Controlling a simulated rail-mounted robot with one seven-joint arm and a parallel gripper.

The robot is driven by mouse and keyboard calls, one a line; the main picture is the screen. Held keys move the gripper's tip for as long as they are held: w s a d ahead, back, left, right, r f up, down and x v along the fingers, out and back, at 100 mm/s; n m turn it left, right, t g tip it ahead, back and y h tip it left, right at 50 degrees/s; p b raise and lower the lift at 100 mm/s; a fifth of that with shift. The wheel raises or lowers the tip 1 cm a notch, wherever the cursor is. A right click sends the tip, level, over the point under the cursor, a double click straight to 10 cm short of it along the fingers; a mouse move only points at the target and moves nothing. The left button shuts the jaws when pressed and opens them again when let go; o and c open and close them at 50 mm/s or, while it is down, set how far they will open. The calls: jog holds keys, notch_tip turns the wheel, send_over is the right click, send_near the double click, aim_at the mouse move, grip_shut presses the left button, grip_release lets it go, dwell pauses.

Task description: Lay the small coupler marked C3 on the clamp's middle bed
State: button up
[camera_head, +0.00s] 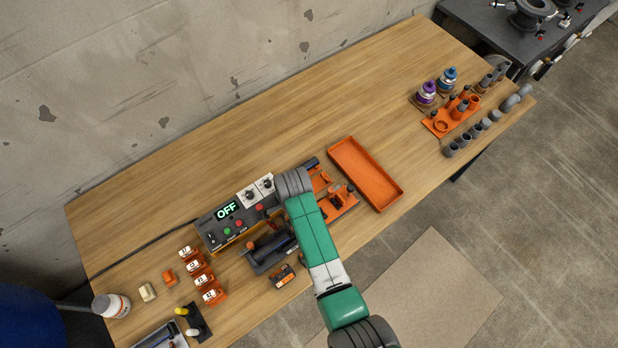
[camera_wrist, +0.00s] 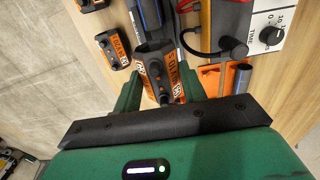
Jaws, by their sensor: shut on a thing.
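My gripper (camera_wrist: 160,88) is shut on a dark coupler with orange labels (camera_wrist: 158,62), seen between the green fingers in the wrist view. In the head view my arm hides the gripper and the held coupler. A dark clamp-like fixture with a dark, blue-striped pipe (camera_wrist: 150,14) lies just beyond the held coupler; it also shows in the head view (camera_head: 268,250). I cannot tell which bed is the middle one, or whether the coupler touches it.
Another black and orange coupler (camera_wrist: 114,48) lies near the table edge. The control box (camera_head: 228,225) reads OFF. Several orange and white pieces (camera_head: 203,280) stand at left. An empty orange tray (camera_head: 365,174) lies right of my arm. Bare table lies beyond the tray.

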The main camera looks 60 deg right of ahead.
jog(key=shift+f, duration=0.15)
notch_tip(320, 180, down, 3)
jog(key=b, duration=0.4)
jog(key=shift+f, duration=0.2)
jog(key=shift+s+r, duration=0.1)
jog(key=shift+f+p, duration=0.3)
dwell(0.3)
jog(key=shift+f, duration=0.5)
jog(key=shift+f+b, duration=0.1)
jog(key=shift+b, duration=0.2)
jog(key=shift+f+b, duration=0.55)
jog(key=shift+f, duration=0.25)
jog(key=shift+f, duration=0.3)
